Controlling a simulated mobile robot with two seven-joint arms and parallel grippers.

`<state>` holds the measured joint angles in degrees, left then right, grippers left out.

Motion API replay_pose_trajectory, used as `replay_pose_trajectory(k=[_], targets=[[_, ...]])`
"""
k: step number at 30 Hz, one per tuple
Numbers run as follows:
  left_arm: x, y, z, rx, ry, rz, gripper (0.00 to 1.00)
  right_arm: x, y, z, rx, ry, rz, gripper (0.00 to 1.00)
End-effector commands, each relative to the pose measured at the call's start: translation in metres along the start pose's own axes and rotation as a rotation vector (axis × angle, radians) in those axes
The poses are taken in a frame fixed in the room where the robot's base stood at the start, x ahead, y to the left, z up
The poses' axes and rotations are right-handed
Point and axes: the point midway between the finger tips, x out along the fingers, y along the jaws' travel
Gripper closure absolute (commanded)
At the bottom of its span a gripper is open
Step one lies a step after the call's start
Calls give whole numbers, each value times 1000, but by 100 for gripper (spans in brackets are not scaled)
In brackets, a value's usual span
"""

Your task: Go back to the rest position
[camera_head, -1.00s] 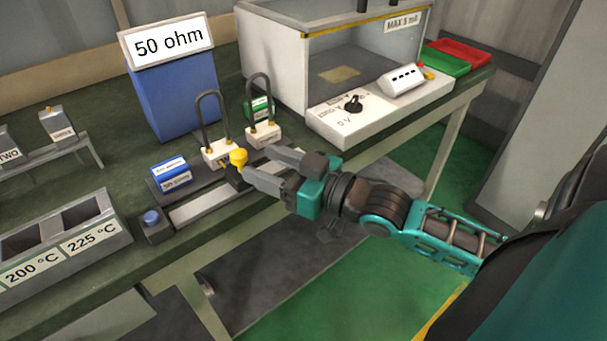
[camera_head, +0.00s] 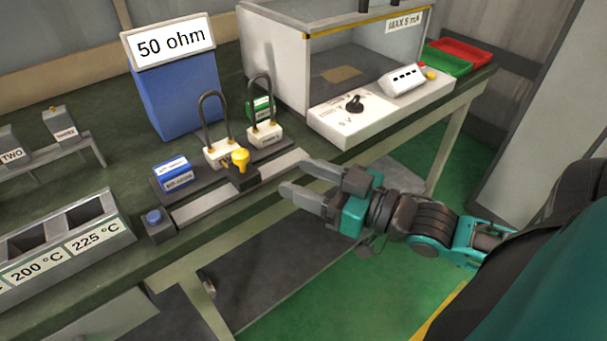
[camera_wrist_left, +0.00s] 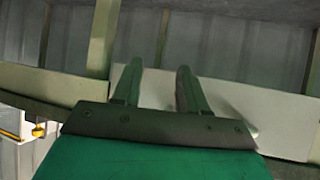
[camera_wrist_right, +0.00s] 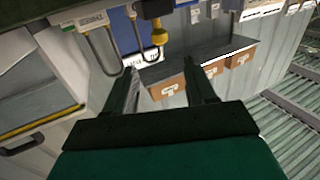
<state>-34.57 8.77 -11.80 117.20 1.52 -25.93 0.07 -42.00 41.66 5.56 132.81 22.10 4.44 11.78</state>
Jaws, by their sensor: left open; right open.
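My right gripper (camera_head: 300,178) is open and empty. It hangs in front of the table's front edge, to the right of the yellow knob (camera_head: 239,158) and apart from it. In the right wrist view its two fingers (camera_wrist_right: 165,82) stand spread, with the yellow knob (camera_wrist_right: 158,36) beyond them. My left gripper (camera_wrist_left: 156,78) shows only in the left wrist view, open and empty. It points at a grey wall panel and a pale horizontal rail.
The green table (camera_head: 130,160) holds a blue box (camera_head: 180,95) labelled 50 ohm, two white blocks with black loops, a blue block (camera_head: 173,175) and a grey heater (camera_head: 75,235). A glass-fronted case (camera_head: 340,70) stands behind. Red (camera_head: 462,50) and green trays lie right.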

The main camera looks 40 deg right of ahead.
Motion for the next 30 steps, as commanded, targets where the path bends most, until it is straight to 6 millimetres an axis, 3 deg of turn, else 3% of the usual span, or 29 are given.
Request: replay_pose_trajectory(k=[8, 11, 17, 21, 25, 30], targets=[[0, 0, -1, 0, 1, 0, 57, 0, 0, 1, 0, -4, 4, 45], [-5, 0, -9, 1, 4, -2, 57, -1, 4, 11, 2, -41, 39, 45], [-21, -7, -33, 8, 20, -20, 57, -8, -1, 75, 14, -260, 178, 45], [-29, -15, -35, 11, 12, -43, 57, -12, -32, 124, 33, -436, 220, 45], [-35, -17, -32, 9, 2, -52, 57, -12, -62, 152, 43, -551, 221, 45], [-38, -20, -26, 9, -6, -60, 57, -12, -79, 166, 45, -605, 213, 45]])
